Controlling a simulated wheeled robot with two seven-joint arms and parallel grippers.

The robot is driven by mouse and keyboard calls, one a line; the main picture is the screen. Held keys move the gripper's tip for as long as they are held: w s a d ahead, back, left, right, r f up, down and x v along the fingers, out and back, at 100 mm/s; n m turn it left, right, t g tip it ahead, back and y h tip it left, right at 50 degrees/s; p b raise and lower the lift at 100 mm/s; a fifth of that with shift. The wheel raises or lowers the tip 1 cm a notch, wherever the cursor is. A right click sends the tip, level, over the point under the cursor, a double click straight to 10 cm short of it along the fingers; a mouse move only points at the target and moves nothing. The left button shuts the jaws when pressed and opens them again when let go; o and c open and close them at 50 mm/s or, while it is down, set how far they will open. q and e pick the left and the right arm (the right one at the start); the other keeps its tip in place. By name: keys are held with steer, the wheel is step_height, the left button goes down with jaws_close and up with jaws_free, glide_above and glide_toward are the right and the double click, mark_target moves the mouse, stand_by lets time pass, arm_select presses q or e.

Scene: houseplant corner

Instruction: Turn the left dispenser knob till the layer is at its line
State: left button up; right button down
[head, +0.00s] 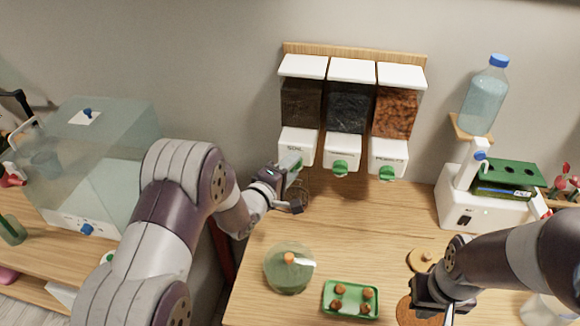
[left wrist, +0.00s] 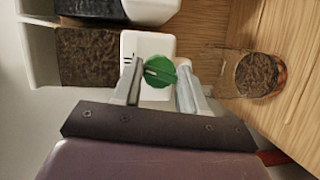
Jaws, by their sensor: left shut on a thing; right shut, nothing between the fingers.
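The left dispenser (head: 301,104), lettered SOIL, holds dark brown soil. Its green knob (left wrist: 158,71) sits between the two fingers of my left gripper (head: 289,172), which is shut on it, as the left wrist view shows. A clear glass vessel (left wrist: 258,74) with a dark brown layer stands below the dispenser. In the head view my gripper partly hides this vessel (head: 304,192). I cannot make out a line on it. My right gripper (head: 428,306) is shut and empty, low over the right part of the table, far from the dispensers.
Two other dispensers with green knobs (head: 340,168) (head: 387,173) hang to the right. On the wooden table (head: 370,225) are a glass dome (head: 290,268), a green tray (head: 351,299) with brown lumps, and round wooden discs (head: 421,260). A white device (head: 478,208) stands right.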

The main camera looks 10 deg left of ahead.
arm_select(q)
steer(key=m+y+p, duration=0.1)
steer(key=m+y, duration=0.2)
steer(key=m, duration=0.3)
steer(key=d+m+y+p, duration=0.1)
steer(key=m+y+p, duration=0.1)
steer(key=m+y, duration=0.2)
steer(key=m+y+p, duration=0.1)
steer(key=m+y, duration=0.3)
steer(key=m, duration=0.5)
steer(key=shift+d+m+g+p, duration=0.15)
steer(key=shift+m+g+p, duration=0.15)
steer(key=shift+m, duration=0.1)
steer(key=m, duration=0.2)
steer(key=m+t+y, duration=0.1)
steer(key=m, duration=0.1)
steer(key=shift+f+t+y+b, duration=0.1)
steer(key=shift+t+y+b, duration=0.2)
steer(key=shift+m, duration=0.3)
stand_by(0.4)
